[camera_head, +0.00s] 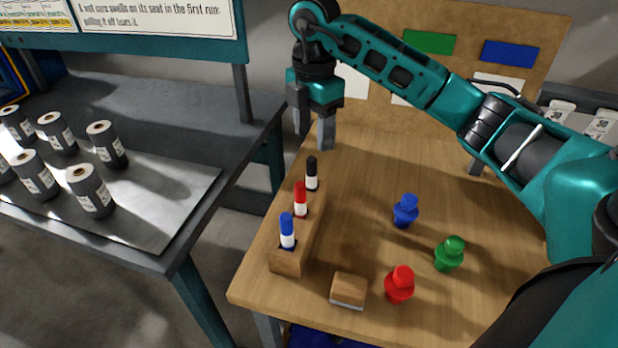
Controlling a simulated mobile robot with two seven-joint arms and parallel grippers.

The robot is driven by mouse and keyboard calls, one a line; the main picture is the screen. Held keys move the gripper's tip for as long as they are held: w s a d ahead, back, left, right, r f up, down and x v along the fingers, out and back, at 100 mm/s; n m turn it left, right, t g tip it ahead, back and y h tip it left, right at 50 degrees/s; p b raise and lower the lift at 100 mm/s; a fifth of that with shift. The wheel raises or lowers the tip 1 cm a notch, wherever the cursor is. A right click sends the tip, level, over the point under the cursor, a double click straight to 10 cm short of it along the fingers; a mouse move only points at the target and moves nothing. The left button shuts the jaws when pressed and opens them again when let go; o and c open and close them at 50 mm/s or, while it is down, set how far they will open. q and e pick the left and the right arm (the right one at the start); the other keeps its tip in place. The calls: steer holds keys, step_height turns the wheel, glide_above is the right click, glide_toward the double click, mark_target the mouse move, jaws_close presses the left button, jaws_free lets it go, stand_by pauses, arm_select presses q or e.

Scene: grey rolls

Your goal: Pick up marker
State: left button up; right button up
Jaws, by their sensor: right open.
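Three markers stand upright in a wooden block holder (290,262) at the left of the wooden table. The black-capped marker (311,174) is at the back, the red-capped marker (300,200) in the middle and the blue-capped marker (287,231) at the front. My right gripper (326,130) points down above the table's back left corner. It is behind and above the black-capped marker, open and apart from it, with nothing seen between its fingers. My left gripper does not show.
A blue stamp (405,211), a green stamp (449,253), a red stamp (400,285) and a wooden eraser block (349,290) stand on the wooden table (365,180). A dark bench (190,125) with several grey rolls (90,190) is at left. A board (545,30) stands behind.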

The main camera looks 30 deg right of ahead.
mark_target(312, 158)
step_height(312, 158, down, 9)
steer(key=shift+a+r, duration=0.15)
stand_by(0.4)
steer(key=shift+c, duration=0.5)
jaws_close()
